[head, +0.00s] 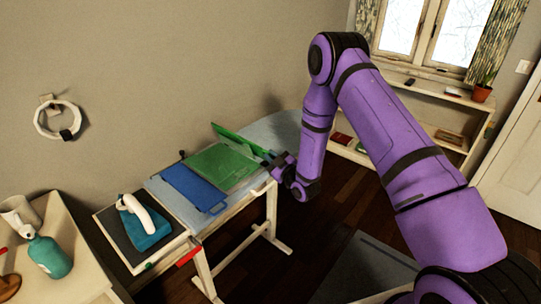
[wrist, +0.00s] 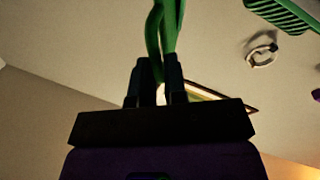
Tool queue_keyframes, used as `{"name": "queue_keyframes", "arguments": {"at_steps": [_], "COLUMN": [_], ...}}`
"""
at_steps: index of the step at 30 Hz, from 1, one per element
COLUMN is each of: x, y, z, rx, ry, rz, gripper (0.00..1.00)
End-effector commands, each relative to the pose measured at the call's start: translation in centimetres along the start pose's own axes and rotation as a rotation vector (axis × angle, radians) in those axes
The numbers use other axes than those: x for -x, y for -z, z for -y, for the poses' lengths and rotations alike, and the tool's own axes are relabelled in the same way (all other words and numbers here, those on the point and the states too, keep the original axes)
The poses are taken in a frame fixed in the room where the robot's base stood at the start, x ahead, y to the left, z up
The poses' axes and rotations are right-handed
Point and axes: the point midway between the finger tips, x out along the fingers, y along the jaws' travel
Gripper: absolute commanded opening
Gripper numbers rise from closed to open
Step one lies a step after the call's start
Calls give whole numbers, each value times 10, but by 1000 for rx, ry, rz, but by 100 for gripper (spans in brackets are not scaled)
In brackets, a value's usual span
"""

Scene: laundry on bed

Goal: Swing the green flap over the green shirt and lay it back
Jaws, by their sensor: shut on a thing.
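The green flap (head: 240,138) stands raised along the far right edge of the green shirt or panel (head: 222,166) on the ironing table, tilted up rather than flat. I cannot clearly separate the shirt from the green board beneath or around it. My gripper (head: 278,162) is at the right end of the flap, by the table's right edge. In the wrist view, my gripper (wrist: 156,82) is shut on a green looped part (wrist: 165,30), which looks like the flap's handle. A ribbed green part (wrist: 284,12) shows at the upper right there.
A blue panel (head: 190,187) lies left of the green one. A teal spray bottle (head: 49,257) is on the near left cabinet. The wall runs close behind the table.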

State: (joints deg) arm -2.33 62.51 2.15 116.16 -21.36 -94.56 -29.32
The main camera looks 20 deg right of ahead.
Motion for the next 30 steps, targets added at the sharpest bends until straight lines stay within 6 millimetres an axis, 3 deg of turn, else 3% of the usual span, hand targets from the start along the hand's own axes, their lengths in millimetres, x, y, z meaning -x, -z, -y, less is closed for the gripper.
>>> {"name": "queue_keyframes", "arguments": {"at_steps": [21,22,25,30], "x": [0,0,0,1], "y": [2,2,2,1], "z": [7,7,7,6], "rx": [75,75,75,76], "ry": [1,1,1,0], "rz": [-20,-20,-20,-18], "gripper": [0,15,36,36]}}
